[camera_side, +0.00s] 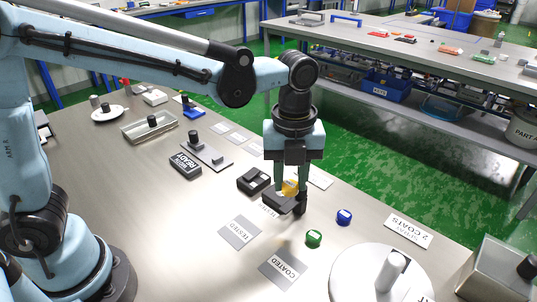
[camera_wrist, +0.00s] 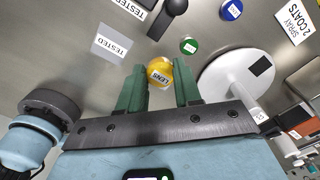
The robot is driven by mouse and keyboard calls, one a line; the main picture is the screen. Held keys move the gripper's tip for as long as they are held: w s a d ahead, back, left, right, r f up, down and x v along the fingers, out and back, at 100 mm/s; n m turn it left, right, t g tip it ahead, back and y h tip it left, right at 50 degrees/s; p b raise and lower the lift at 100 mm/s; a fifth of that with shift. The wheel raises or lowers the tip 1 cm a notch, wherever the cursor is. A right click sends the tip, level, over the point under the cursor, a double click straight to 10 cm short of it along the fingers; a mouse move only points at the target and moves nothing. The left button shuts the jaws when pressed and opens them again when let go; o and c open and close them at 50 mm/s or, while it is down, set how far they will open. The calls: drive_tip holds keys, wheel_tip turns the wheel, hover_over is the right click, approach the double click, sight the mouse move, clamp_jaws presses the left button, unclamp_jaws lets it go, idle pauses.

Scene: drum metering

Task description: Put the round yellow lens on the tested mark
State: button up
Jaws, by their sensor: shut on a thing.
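The round yellow lens (camera_side: 290,187) is held between my gripper's fingers (camera_side: 289,196), above the table. In the wrist view the yellow lens (camera_wrist: 160,72), with a LENS label, sits between the two green fingers of my gripper (camera_wrist: 160,85). A grey card marked TESTED (camera_side: 240,232) lies flat on the table, left of and nearer than my gripper, apart from the lens. A TESTED card also shows in the wrist view (camera_wrist: 113,44), left of the lens.
A green round piece (camera_side: 314,238) and a blue one (camera_side: 344,217) stand right of my gripper. A COATED card (camera_side: 283,268) lies nearer, by a large white disc (camera_side: 350,262). A black block (camera_side: 254,181) is at left. The TESTED card looks clear.

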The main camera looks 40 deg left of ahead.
drive_tip(key=shift+s+d+r, duration=0.5)
drive_tip(key=shift+s+d, duration=0.1)
drive_tip(key=shift+s, duration=0.05)
drive_tip(key=s+f, duration=0.2)
drive_tip(key=s, duration=1.2)
hover_over(239, 230)
wheel_tip(239, 230, down, 7)
drive_tip(key=shift+r, duration=0.2)
drive_tip(key=shift+f, duration=2.1)
drive_tip(key=o, duration=1.1)
drive_tip(key=shift+f, duration=0.1)
